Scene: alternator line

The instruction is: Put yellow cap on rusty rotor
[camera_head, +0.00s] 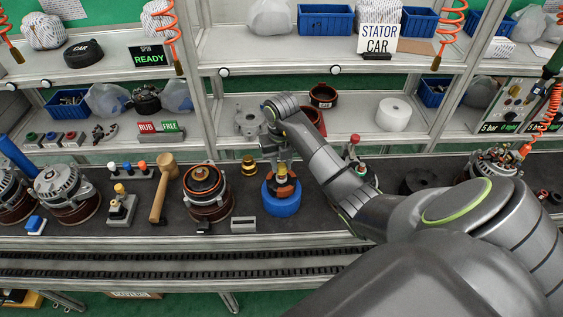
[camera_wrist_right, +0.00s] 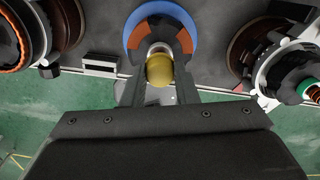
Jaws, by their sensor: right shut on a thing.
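The rusty rotor (camera_head: 284,189), with orange-brown and dark segments, stands upright in a round blue holder (camera_head: 282,205) on the dark bench. It also shows in the right wrist view (camera_wrist_right: 137,37), at the top middle in the blue ring (camera_wrist_right: 158,8). My right gripper (camera_head: 281,161) is above the rotor, pointing down. In the right wrist view its two fingers (camera_wrist_right: 160,68) are shut on the rounded yellow cap (camera_wrist_right: 160,71). The cap lines up with the rotor's pale shaft top; whether they touch I cannot tell. My left gripper is not in view.
An alternator housing with copper windings (camera_head: 207,190) stands left of the holder, with a small grey block (camera_head: 243,225) between. A wooden mallet (camera_head: 162,187) is further left. A conveyor rail (camera_head: 150,268) runs along the front.

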